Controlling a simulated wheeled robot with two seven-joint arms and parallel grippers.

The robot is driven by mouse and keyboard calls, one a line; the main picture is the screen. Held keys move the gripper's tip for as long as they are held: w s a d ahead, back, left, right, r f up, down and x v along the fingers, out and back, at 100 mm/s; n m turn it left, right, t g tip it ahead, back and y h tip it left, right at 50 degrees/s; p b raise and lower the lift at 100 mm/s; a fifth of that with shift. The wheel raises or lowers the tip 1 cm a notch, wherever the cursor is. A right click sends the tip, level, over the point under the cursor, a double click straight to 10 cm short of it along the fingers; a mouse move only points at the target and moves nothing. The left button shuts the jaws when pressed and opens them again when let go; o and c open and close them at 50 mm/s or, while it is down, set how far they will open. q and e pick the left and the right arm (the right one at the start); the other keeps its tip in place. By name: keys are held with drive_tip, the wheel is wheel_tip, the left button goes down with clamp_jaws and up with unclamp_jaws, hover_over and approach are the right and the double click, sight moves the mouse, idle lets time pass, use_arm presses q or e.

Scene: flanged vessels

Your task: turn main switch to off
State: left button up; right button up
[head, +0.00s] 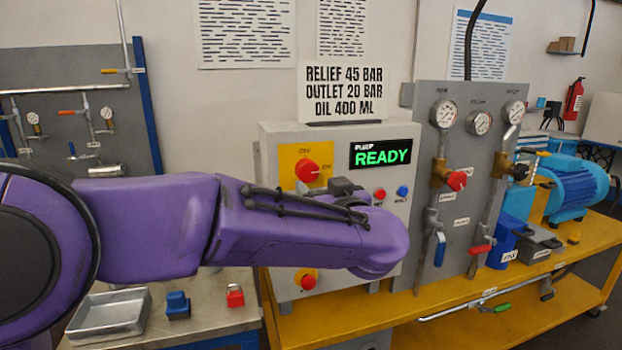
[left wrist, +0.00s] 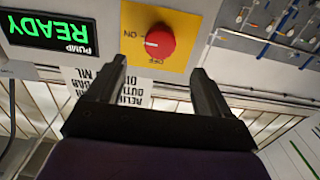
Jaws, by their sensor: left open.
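The main switch is a red rotary knob (head: 307,170) on a yellow plate, at the upper left of the grey control box (head: 282,222). "OFF" is printed above it and "ON" to its right; its white mark points toward "ON". In the upside-down left wrist view the red knob (left wrist: 159,42) lies just beyond and between the fingertips, apart from them. My left gripper (left wrist: 152,80) is open and empty. In the head view the left gripper (head: 345,187) is small and partly hidden by my purple arm, just right of the knob. My right gripper is not in view.
A green "READY" display (head: 381,154) sits right of the switch, with a red button (head: 380,194) and a blue button (head: 402,191) below. A second red knob (head: 307,281) is lower on the box. A sign (head: 344,92) stands on top. A gauge panel (head: 462,210) stands right.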

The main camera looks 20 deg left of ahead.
sight(309, 173)
use_arm(q)
drive_tip(key=p+x, duration=0.1)
drive_tip(key=x, duration=0.7)
drive_tip(key=shift+w+a, duration=0.1)
drive_tip(key=shift+a, duration=0.05)
drive_tip(key=shift+f, duration=0.1)
drive_tip(key=c, duration=1)
